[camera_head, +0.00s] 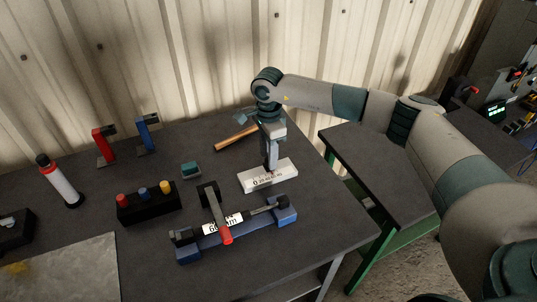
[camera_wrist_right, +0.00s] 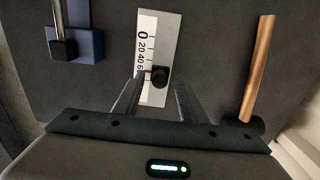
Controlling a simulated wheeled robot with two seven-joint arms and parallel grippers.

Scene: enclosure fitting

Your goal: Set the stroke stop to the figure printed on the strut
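The stroke stop is a white scale block (camera_head: 281,179) with printed figures 0, 20, 40, 60 and a black knob; the wrist view shows the scale (camera_wrist_right: 152,28) and the knob (camera_wrist_right: 159,76) close beside the 60. My right gripper (camera_head: 270,168) points down over the block. In the wrist view its fingers (camera_wrist_right: 159,84) are apart, one on each side of the knob, with small gaps. The strut (camera_head: 262,208) lies in a blue holder (camera_head: 187,256); its white label (camera_head: 209,229) shows a figure in mm, partly covered by a red-tipped lever (camera_head: 226,236). My left gripper is out of view.
A hammer (camera_head: 232,139) lies behind the block. The table's right edge is close to the block.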

